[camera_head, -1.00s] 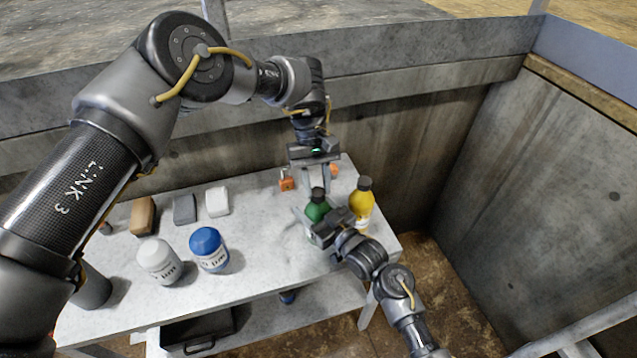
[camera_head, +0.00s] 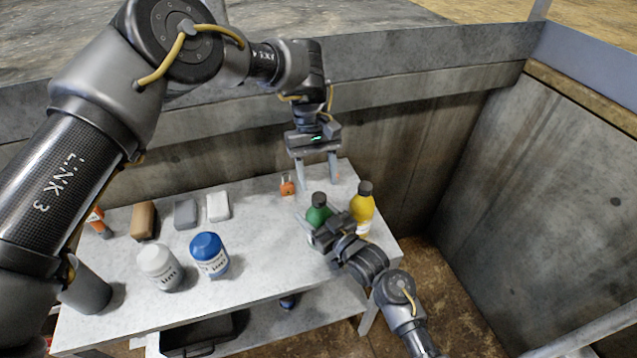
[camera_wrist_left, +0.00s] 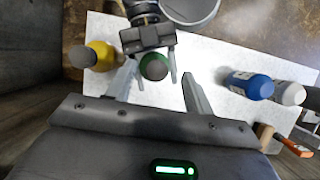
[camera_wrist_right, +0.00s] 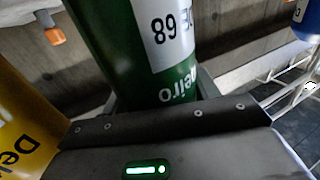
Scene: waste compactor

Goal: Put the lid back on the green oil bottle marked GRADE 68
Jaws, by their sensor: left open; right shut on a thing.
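The green oil bottle (camera_head: 317,212) stands upright near the right end of the table, with a dark lid (camera_head: 319,198) sitting on its top. Its label reads 68 in the right wrist view (camera_wrist_right: 165,40). My right gripper (camera_head: 312,232) is shut around the bottle's body from the front right. My left gripper (camera_head: 317,180) is open and empty, pointing down above and behind the bottle, apart from the lid. In the left wrist view the lid (camera_wrist_left: 155,69) shows from above, between and beyond the open fingers. Whether the lid is fully seated cannot be told.
A yellow bottle (camera_head: 362,207) with a dark lid stands close to the right of the green one. A concrete wall rises behind.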

